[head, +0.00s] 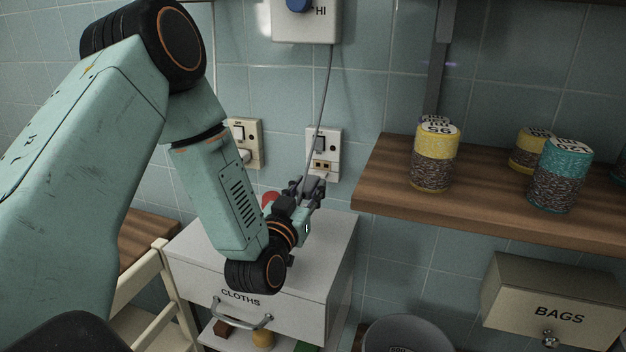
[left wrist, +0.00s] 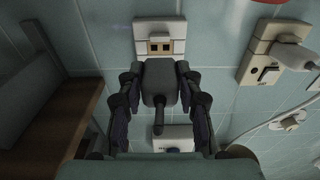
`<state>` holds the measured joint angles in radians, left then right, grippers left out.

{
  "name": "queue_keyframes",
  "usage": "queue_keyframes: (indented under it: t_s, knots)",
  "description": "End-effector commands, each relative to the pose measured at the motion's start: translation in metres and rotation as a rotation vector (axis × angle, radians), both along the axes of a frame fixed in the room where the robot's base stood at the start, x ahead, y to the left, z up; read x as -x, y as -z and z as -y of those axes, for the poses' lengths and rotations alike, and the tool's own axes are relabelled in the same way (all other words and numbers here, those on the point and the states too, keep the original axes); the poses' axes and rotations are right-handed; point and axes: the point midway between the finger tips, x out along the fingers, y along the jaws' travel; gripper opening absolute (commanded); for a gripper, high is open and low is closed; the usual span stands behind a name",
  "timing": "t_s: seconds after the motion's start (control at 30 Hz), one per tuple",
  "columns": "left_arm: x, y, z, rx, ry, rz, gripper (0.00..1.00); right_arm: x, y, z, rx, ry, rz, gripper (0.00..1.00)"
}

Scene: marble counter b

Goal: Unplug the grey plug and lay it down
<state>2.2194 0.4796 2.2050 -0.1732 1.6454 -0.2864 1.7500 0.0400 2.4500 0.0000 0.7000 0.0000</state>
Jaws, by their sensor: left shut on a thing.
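The grey plug (left wrist: 159,84) is between the fingers of my left gripper (left wrist: 160,88) in the left wrist view. The gripper is shut on it. In the head view my left gripper (head: 308,188) is just in front of the cream wall socket (head: 323,143) and above the white CLOTHS cabinet. The socket's slots are uncovered in both views, and it also shows in the left wrist view (left wrist: 160,30). The plug looks apart from it. A thin grey cord (head: 325,95) runs from the gripper up to the white HI box (head: 306,27). My right gripper is not in view.
The white CLOTHS cabinet (head: 325,240) has bare top surface, with a red thing (head: 269,198) partly hidden by my arm. A second socket (head: 250,135) with a white plug is left. A wooden shelf (head: 480,205) with several patterned cans juts out right, above a BAGS box (head: 550,300).

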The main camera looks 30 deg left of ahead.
Motion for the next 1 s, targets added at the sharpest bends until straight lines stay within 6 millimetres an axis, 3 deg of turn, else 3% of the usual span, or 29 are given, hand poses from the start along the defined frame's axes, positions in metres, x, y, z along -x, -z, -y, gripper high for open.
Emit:
queue_keyframes:
  t_s: [1.0]
  knots:
    - [0.05,0.0,0.012,0.001,0.0,-0.002,0.0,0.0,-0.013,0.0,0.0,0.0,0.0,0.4]
